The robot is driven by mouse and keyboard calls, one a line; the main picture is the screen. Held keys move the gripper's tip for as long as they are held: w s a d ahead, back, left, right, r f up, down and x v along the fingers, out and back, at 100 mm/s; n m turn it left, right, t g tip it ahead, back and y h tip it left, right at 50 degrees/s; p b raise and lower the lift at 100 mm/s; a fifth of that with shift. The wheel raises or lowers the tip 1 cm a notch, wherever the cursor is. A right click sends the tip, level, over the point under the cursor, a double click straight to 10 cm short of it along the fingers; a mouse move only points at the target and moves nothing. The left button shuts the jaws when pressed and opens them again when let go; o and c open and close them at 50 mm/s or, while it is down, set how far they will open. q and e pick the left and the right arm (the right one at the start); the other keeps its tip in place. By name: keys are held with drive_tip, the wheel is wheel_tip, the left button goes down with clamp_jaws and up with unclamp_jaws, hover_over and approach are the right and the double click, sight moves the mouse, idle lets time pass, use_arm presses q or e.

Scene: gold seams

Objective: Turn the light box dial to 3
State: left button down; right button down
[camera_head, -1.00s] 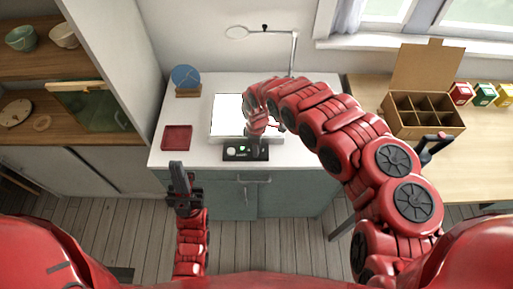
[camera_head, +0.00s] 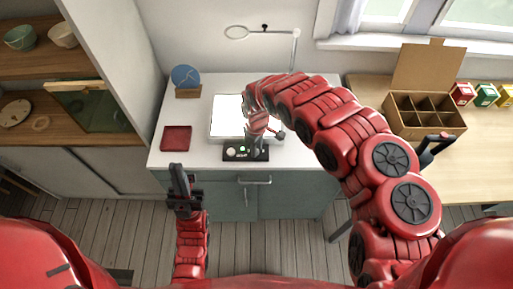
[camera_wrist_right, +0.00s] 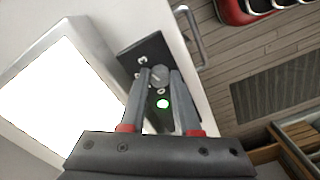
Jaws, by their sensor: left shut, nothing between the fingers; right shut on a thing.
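The light box (camera_head: 227,108) is a bright white panel on the white cabinet top, and its lit surface also fills the left of the right wrist view (camera_wrist_right: 50,95). A black control panel (camera_head: 229,155) with a lit green light lies at its front edge. In the right wrist view, a grey round dial (camera_wrist_right: 160,74) sits on that panel between my right fingertips, with the green light (camera_wrist_right: 163,103) beside it. My right gripper (camera_head: 259,150) is shut on the dial. I cannot read the dial's setting. My left gripper (camera_head: 178,168) is shut and empty in front of the cabinet.
A red tray (camera_head: 176,138) and a blue disc on a wooden stand (camera_head: 186,78) are left of the light box. A magnifier lamp (camera_head: 295,50) stands behind. A compartmented cardboard box (camera_head: 425,110) and small coloured boxes (camera_head: 485,95) are on the right table.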

drive_tip(key=shift+w, duration=0.1)
drive_tip(key=c, duration=0.6)
unclamp_jaws()
drive_tip(key=shift+r, duration=0.15)
wheel_tip(320, 180, up, 6)
drive_tip(key=shift+d+f, duration=0.1)
drive_tip(key=shift+r+p, duration=2.35)
drive_tip(key=shift+r, duration=3.3)
